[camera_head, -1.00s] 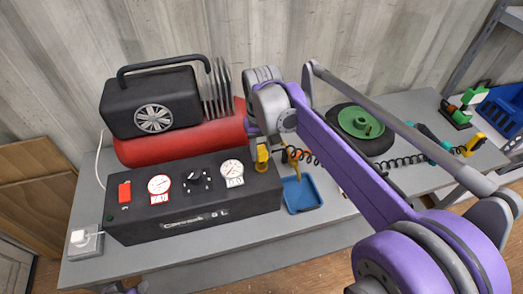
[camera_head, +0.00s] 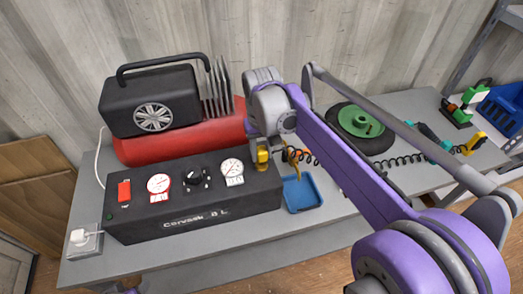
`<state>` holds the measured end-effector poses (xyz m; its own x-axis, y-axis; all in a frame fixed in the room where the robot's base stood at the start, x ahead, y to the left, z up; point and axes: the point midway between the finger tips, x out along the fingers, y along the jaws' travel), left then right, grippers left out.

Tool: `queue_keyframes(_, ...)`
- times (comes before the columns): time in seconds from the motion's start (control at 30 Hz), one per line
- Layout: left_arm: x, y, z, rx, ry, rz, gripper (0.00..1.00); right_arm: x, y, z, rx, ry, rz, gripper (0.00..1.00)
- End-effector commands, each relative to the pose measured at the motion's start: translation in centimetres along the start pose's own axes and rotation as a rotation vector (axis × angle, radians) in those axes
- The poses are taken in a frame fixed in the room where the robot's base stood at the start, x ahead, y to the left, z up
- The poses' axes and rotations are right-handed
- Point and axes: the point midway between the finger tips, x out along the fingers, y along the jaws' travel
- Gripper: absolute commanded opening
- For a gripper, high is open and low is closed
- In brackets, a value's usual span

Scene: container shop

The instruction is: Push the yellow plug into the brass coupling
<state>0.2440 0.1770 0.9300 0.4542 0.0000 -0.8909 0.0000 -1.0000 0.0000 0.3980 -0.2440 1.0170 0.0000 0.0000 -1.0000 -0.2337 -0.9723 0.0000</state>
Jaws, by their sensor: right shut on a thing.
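My right gripper (camera_head: 262,141) comes in from the right and points down at the right end of the black compressor panel. It is shut on the yellow plug (camera_head: 262,155), which shows as a small yellow piece below the jaws. A brass-coloured piece (camera_head: 293,164) shows just right of the plug, beside the black coiled hose. I cannot tell for sure whether it is the brass coupling. The gripper and arm hide much of this area, and I cannot tell whether plug and coupling touch. My left gripper is not in view.
The compressor (camera_head: 170,222) with its red tank (camera_head: 140,152) fills the left of the grey bench. A blue tray (camera_head: 302,206) lies right of the panel. A green-hubbed wheel (camera_head: 346,119) and a coiled hose (camera_head: 395,162) lie further right. The bench's front strip is clear.

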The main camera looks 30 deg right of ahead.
Motion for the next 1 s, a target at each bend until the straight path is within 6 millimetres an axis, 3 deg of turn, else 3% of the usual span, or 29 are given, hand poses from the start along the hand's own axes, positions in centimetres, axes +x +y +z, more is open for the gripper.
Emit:
queue_keyframes(0.2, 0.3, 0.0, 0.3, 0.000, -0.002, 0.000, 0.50, 0.5, 0.0, 0.0, 0.000, 0.000, 0.000, 0.00)
queue_keyframes(0.23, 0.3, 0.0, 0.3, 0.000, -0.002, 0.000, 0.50, 0.5, 0.0, 0.0, 0.000, 0.000, 0.000, 0.39)
queue_keyframes(0.43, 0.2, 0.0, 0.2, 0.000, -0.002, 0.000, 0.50, 0.4, 0.0, 0.0, 0.000, 0.000, 0.000, 0.72)
queue_keyframes(0.77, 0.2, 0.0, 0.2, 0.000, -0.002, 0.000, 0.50, 0.1, 0.0, 0.0, 0.000, 0.000, 0.000, 0.72)
queue_keyframes(1.0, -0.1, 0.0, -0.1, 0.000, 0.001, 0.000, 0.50, -3.7, 0.0, 0.0, 0.000, 0.000, 0.000, 0.72)
